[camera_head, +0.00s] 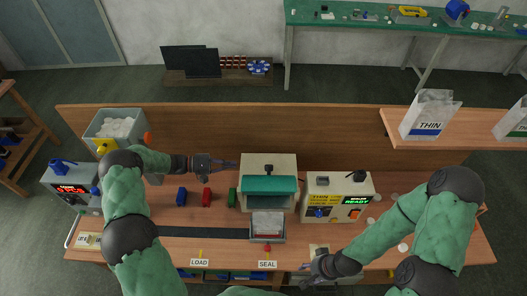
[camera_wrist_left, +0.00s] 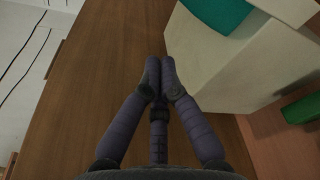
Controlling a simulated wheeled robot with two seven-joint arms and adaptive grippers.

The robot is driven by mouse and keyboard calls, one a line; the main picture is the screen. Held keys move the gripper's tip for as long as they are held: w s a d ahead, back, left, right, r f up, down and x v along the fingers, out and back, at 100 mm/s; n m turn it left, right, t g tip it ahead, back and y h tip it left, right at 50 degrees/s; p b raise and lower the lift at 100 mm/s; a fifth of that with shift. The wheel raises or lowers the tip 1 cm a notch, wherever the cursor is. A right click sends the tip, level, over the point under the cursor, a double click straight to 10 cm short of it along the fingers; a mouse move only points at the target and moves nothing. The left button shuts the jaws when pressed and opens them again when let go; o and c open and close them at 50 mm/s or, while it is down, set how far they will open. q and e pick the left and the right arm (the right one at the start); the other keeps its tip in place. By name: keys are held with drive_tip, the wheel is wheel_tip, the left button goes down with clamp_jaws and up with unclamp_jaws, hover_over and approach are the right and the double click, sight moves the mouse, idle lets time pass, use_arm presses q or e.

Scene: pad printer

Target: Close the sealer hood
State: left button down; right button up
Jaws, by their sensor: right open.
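The sealer is a beige box in the middle of the bench, with a teal hood (camera_head: 269,184) across its front upper part and a dark knob on top. A dark gap shows below the hood. In the left wrist view the teal part (camera_wrist_left: 225,12) is at the top edge, above the beige side wall (camera_wrist_left: 215,60). My left gripper (camera_head: 236,164) is just left of the sealer's back corner, its fingertips (camera_wrist_left: 160,72) together and empty, close beside the beige wall; contact cannot be told. My right gripper (camera_head: 312,272) is open near the bench's front edge.
A tray (camera_head: 267,239) with a whitish pouch sits before the sealer. Blue (camera_head: 181,196), red (camera_head: 206,197) and green (camera_head: 232,197) blocks stand to its left. A beige unit with a READY display (camera_head: 338,196) stands right. A bin (camera_head: 116,126) is at the back left.

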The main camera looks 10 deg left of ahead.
use_arm(q)
drive_tip(key=x, duration=0.6)
drive_tip(key=p+x, duration=0.1)
drive_tip(key=x, duration=0.2)
drive_tip(key=shift+s+d+r, duration=0.2)
drive_tip(key=shift+d+r, duration=0.15)
drive_tip(key=shift+r, duration=0.05)
drive_tip(key=shift+s+d+r+p, duration=0.5)
drive_tip(key=shift+d+r, duration=0.15)
drive_tip(key=shift+r, duration=0.1)
drive_tip(key=shift+s+d+r, duration=0.45)
drive_tip(key=shift+s+r, duration=0.05)
use_arm(e)
drive_tip(key=r, duration=0.2)
drive_tip(key=shift+s+r, duration=0.3)
drive_tip(key=shift+s, duration=0.05)
drive_tip(key=shift+f, duration=0.1)
